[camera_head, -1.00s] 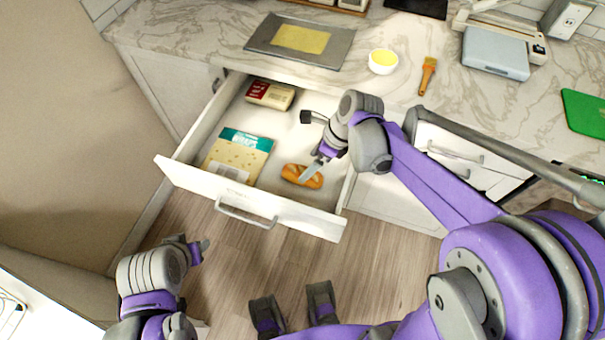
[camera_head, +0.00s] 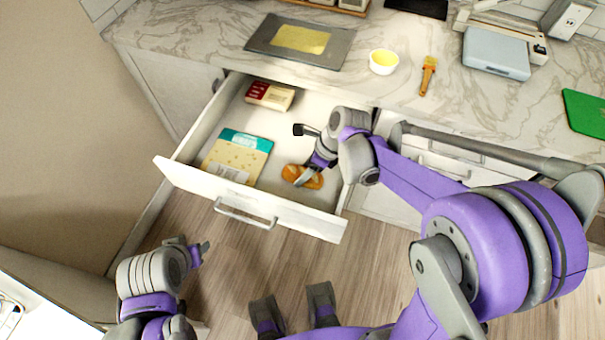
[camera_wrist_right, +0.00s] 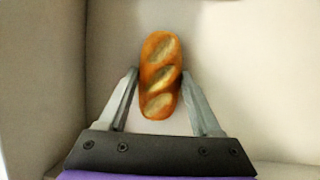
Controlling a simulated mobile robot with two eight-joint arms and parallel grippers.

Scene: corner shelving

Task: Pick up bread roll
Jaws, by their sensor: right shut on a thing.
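The bread roll (camera_head: 290,173), golden brown with pale scores, lies in the front right part of the open drawer (camera_head: 215,190). My right gripper (camera_head: 304,182) reaches down into the drawer from the right and partly covers the roll. In the right wrist view the roll (camera_wrist_right: 160,60) sits lengthwise between the two fingers of my right gripper (camera_wrist_right: 159,78), which is shut on it. The roll appears still down at the drawer floor. My left gripper (camera_head: 201,249) is low on the left, outside the drawer and away from the roll; its opening is unclear.
A teal-topped wraps packet (camera_head: 237,157) and a red and cream package (camera_head: 270,95) lie in the drawer. The drawer walls enclose the roll.

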